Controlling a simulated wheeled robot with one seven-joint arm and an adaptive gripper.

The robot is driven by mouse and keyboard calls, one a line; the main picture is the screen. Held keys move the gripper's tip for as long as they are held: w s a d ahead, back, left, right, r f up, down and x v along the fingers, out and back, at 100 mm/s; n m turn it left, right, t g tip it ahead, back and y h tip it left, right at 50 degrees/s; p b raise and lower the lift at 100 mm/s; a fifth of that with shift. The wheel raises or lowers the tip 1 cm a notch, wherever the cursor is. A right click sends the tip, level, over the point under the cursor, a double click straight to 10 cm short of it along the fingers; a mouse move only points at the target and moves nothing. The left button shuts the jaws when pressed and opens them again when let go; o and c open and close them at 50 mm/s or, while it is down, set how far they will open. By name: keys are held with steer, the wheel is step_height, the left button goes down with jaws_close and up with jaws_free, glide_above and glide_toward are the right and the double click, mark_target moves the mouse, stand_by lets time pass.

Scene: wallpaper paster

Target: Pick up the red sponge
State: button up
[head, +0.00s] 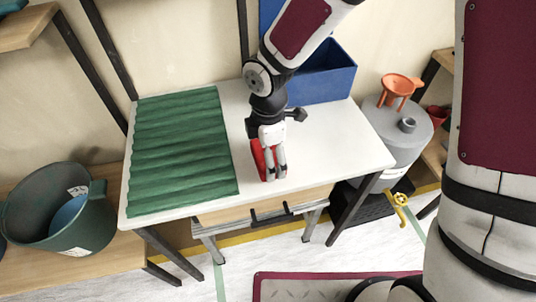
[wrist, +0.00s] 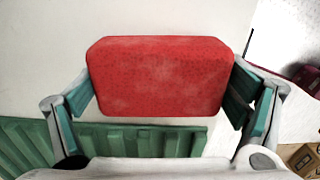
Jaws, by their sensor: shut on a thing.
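The red sponge (wrist: 160,76) is a rounded red block and fills the middle of the wrist view. In the head view the red sponge (head: 258,156) shows in part at the white table's surface, partly hidden by my gripper (head: 274,172). My gripper (wrist: 160,98) has a finger on each side of the sponge, with the green pads against its two short ends. The gripper is shut on the sponge and points down at the table. I cannot tell whether the sponge still touches the table.
The white table (head: 330,150) holds a green corrugated sheet (head: 182,150) at left and a blue bin (head: 325,78) at the back. A green bucket (head: 58,208) stands at left. A grey drum (head: 400,130) with an orange funnel (head: 398,88) stands at right. The table's right part is clear.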

steer(key=shift+r, duration=0.6)
steer(key=shift+s+r+p, duration=0.25)
steer(key=shift+s+r, duration=0.05)
steer(key=shift+r, duration=0.35)
steer(key=shift+s+r+p, duration=0.25)
steer(key=shift+r, duration=0.35)
steer(key=s+r, duration=0.1)
steer(key=s, duration=1.4)
steer(key=shift+d+p, duration=0.15)
steer(key=shift+p, duration=0.3)
steer(key=shift+w+r, duration=0.1)
